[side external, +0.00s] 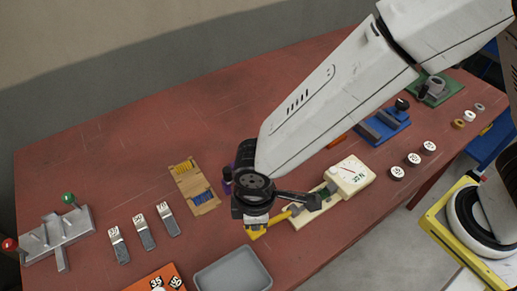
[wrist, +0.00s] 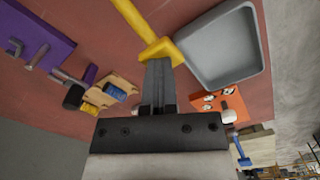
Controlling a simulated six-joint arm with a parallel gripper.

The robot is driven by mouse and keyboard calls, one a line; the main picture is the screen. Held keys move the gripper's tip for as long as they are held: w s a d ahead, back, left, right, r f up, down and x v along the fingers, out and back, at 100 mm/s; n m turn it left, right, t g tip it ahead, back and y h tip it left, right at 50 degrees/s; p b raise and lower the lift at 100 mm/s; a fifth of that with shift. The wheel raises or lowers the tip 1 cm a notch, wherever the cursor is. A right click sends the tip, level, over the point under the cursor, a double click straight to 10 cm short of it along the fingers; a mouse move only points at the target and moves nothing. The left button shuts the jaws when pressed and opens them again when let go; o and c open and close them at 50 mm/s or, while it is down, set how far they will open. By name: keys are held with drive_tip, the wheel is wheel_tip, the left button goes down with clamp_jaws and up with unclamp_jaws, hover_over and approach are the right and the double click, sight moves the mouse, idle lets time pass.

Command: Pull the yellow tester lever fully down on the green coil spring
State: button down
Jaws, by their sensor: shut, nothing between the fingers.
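The tester (side external: 316,205) is a cream base with a white dial box (side external: 350,174) at its right end. Its yellow lever (side external: 279,219) reaches left toward my gripper (side external: 252,221) and looks low, close to the base's height. In the wrist view my gripper (wrist: 159,64) is shut, with nothing between its fingers. Its fingertips overlap the yellow block (wrist: 163,49) at the lever's end; I cannot tell if they touch. A dark part of the arm crosses the tester, and the green coil spring is not clearly visible.
A grey tray (side external: 233,272) lies close in front of the lever's end; it also shows in the wrist view (wrist: 250,60). An orange number board (side external: 157,280) is left of it. A wooden holder (side external: 195,188) with coloured springs stands behind. Round weights (side external: 413,160) lie right.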

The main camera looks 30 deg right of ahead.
drive_tip(key=shift+f, duration=1.05)
drive_tip(key=shift+r, duration=0.15)
idle(0.5)
drive_tip(key=shift+r, duration=0.6)
wheel_tip(320, 180, up, 10)
drive_tip(key=d, duration=0.2)
drive_tip(key=shift+d, duration=0.15)
idle(1.0)
drive_tip(key=shift+f, duration=0.1)
drive_tip(key=shift+w, duration=0.1)
